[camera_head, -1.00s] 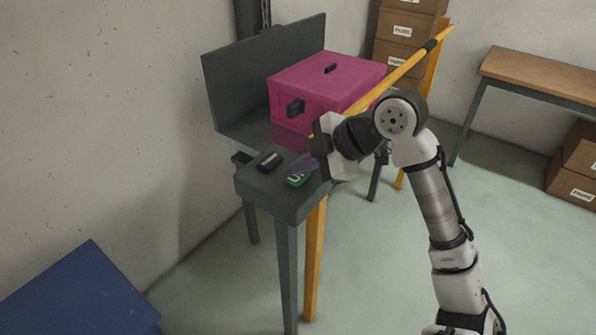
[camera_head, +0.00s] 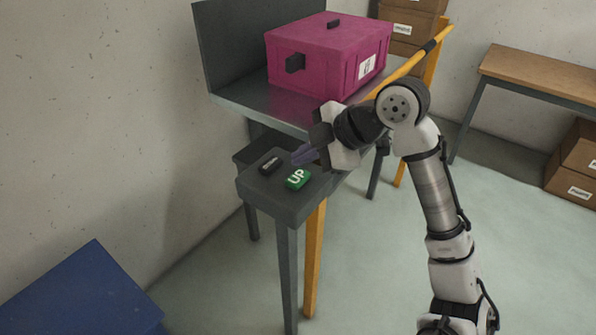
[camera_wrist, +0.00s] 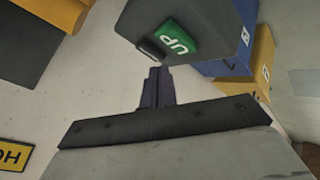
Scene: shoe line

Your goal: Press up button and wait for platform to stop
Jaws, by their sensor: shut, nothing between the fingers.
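The green UP button (camera_head: 297,178) sits on top of the grey control stand (camera_head: 283,205), beside a black button (camera_head: 269,163) to its left. My gripper (camera_head: 300,155) is shut and empty, just above and behind the UP button, apart from it. In the wrist view the shut fingers (camera_wrist: 156,84) point toward the green button (camera_wrist: 177,40), with a gap between. The lift platform (camera_head: 258,106) is raised above the stand's top and carries a magenta crate (camera_head: 315,70) with black handles and a white label.
A yellow rail and post (camera_head: 431,70) stand right of the platform. Cardboard boxes (camera_head: 408,25) are stacked behind. A wooden bench (camera_head: 535,78) with boxes under it is at right. A blue object (camera_head: 80,295) lies low at left. The floor between is clear.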

